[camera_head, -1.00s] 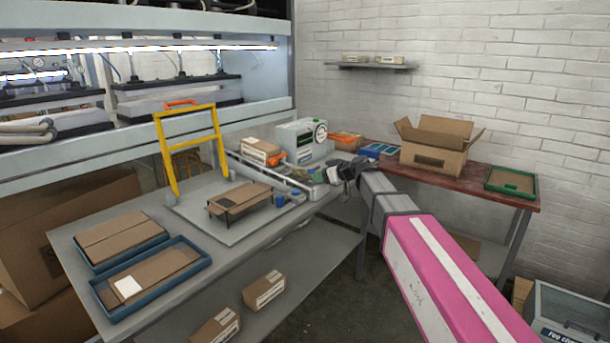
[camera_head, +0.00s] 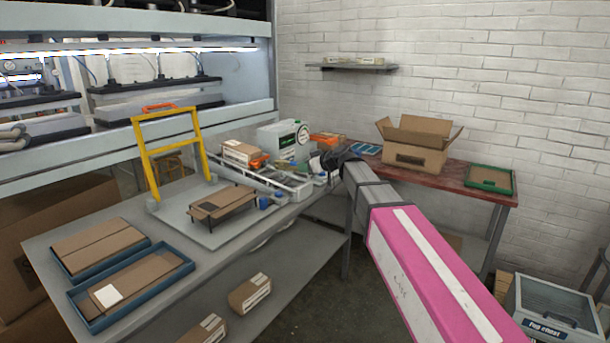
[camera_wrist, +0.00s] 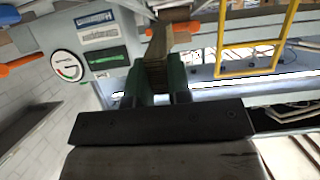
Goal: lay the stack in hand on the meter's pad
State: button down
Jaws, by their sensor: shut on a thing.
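The meter (camera_head: 283,141) is a pale grey box with a round dial, standing at the far right end of the grey bench. In the wrist view the meter (camera_wrist: 100,40) fills the upper left, with its dial and green display visible. My gripper (camera_wrist: 157,82) has green fingers shut on a small brown wooden stack (camera_wrist: 156,52), which stands out beyond the fingertips beside the meter. In the head view my gripper (camera_head: 324,162) is just right of the meter, and the stack cannot be made out. I cannot clearly make out the meter's pad.
A yellow frame (camera_head: 172,152) stands on the bench behind a low brown rack (camera_head: 224,203). Blue trays (camera_head: 140,290) lie at the front left. An open carton (camera_head: 415,155) and a green tray (camera_head: 489,178) are on the red side table (camera_head: 470,185).

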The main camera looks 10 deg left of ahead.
jog(key=s+a+r, duration=0.5)
jog(key=s+r, duration=0.2)
jog(key=s, duration=0.3)
jog(key=w+d+m+t+h, duration=0.2)
jog(key=w+d, duration=0.2)
jog(key=d, duration=0.3)
jog(key=w+d+r+m+t+h, duration=0.1)
jog(key=w+d+m+t, duration=0.2)
jog(key=d, duration=0.4)
jog(key=w+d+m+t+h, duration=0.1)
jog(key=w+d+m+h, duration=0.1)
jog(key=w+d, duration=0.45)
jog(key=w+d+r+m+h, duration=0.1)
jog(key=d+m+h, duration=0.1)
jog(key=d, duration=0.6)
jog(key=w+d+r+m+t+h, duration=0.1)
jog(key=d+m+h, duration=0.1)
jog(key=d, duration=0.7)
jog(key=w+d+r+m+t+h, duration=0.1)
jog(key=d+r+m+h, duration=0.1)
jog(key=d, duration=0.6)
jog(key=shift+w+d+h, duration=0.25)
jog(key=shift+d+h, duration=0.05)
jog(key=shift+h, duration=0.5)
